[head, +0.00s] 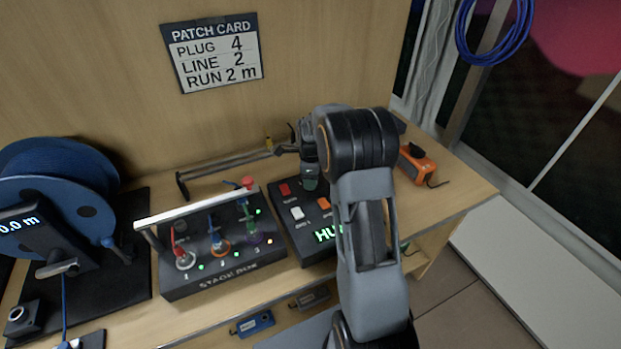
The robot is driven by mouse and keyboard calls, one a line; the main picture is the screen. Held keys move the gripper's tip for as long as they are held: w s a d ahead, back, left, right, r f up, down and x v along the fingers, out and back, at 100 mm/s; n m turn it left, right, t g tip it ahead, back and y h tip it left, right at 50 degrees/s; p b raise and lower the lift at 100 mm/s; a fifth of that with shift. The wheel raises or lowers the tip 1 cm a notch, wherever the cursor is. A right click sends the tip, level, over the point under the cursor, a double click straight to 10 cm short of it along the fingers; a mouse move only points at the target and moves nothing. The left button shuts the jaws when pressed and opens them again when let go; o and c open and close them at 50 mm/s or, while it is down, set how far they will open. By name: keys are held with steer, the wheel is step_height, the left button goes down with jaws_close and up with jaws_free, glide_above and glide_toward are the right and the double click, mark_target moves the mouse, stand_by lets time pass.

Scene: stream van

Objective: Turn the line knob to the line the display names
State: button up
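A black control box (283,212) stands on the bench right of the stage box. The patch card (213,52) on the back wall reads plug 4, line 2, run 2 m. My gripper (310,184) points down over the rear of the control box. Its fingers are too small and dark to tell apart.
The stage box (224,277), with several coloured plugs and a handle bar, stands left. A blue cable reel (62,180) and a "0.0 m" meter (40,232) are farther left. A metal bar (230,168) lies behind; an orange device (417,164) sits right.

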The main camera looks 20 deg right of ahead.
steer(key=o, duration=0.4)
steer(key=shift+c, duration=0.2)
step_height(320, 180, up, 14)
stand_by(0.4)
steer(key=shift+f, duration=0.1)
